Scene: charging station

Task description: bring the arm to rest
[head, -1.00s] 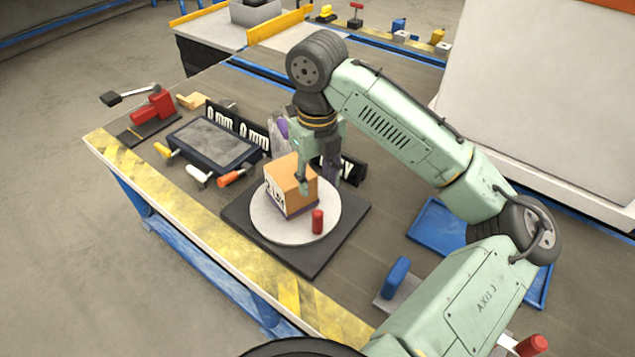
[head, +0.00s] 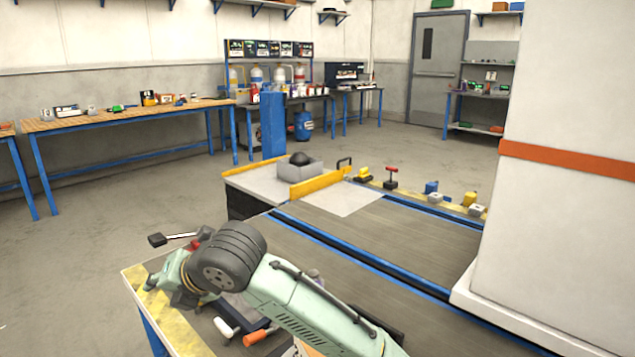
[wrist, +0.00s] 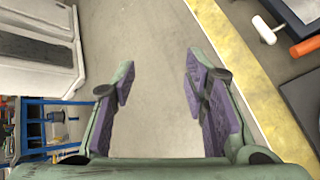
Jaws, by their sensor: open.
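My pale green arm (head: 310,310) reaches from the bottom edge to the left in the head view, bent over the near left part of the workbench. My gripper (wrist: 158,88) shows in the wrist view with its two purple-padded fingers apart and nothing between them. Bare floor lies beyond the fingertips. In the head view the fingers are not clear behind the wrist and the dark wheel-like joint (head: 232,258).
The bench's yellow edge (wrist: 238,60) runs close to the right finger in the wrist view. A white-handled tool (head: 226,327) and an orange-handled tool (head: 259,336) lie close beside the arm. A white column (head: 565,200) stands at right. Open floor (head: 90,260) lies at left.

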